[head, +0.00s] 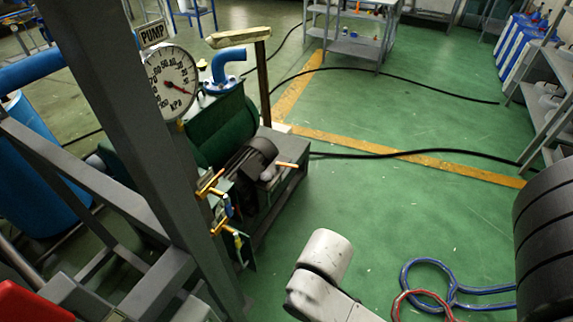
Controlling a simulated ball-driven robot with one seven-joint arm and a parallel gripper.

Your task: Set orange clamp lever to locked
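Several small orange or yellow-orange handles show near the green pump. One orange handle (288,165) sticks out to the right beside the dark motor. An upper yellow-orange handle (209,184) and a lower one (219,226) sit by the grey post, close to small blue and brass fittings. I cannot tell which of these is the clamp lever, nor whether it is locked. A pale rounded link of my arm shows at the bottom centre, apart from the handles in the picture. My gripper is not in view.
A thick grey post (130,140) stands in front of the pump (220,125), beside a round gauge (172,82). Black hoses (400,153) cross the green floor. Blue and red hose loops (425,275) lie lower right. Shelves (548,90) stand at right.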

